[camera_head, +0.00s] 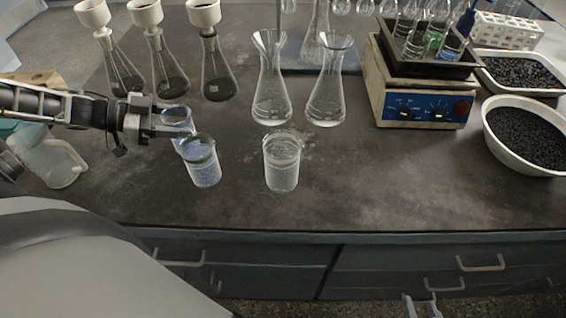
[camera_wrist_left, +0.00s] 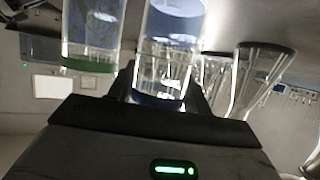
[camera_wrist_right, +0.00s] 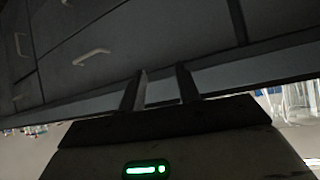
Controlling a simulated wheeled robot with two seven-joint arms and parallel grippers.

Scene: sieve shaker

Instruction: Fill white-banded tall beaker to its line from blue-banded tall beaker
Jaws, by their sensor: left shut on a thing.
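The blue-banded tall beaker (camera_head: 176,118) is a clear glass held by my left gripper (camera_head: 168,130), which is shut on it. In the left wrist view the beaker (camera_wrist_left: 172,55) sits between the fingers. It looks close to upright in the head view; whether it is lifted I cannot tell. The white-banded tall beaker (camera_head: 282,168) stands upright on the bench, to the right and apart from my left gripper. Its fill line is too small to make out. My right gripper (camera_head: 422,308) is open and empty, low in front of the bench drawers.
A green-banded beaker (camera_head: 202,166) stands just in front of the held beaker, partly overlapping it. Two clear flasks (camera_head: 271,95) stand behind. Flasks with white funnels (camera_head: 217,75) are at back left. A hotplate (camera_head: 420,105) and a bowl of dark granules (camera_head: 525,140) are right. The front-right bench is clear.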

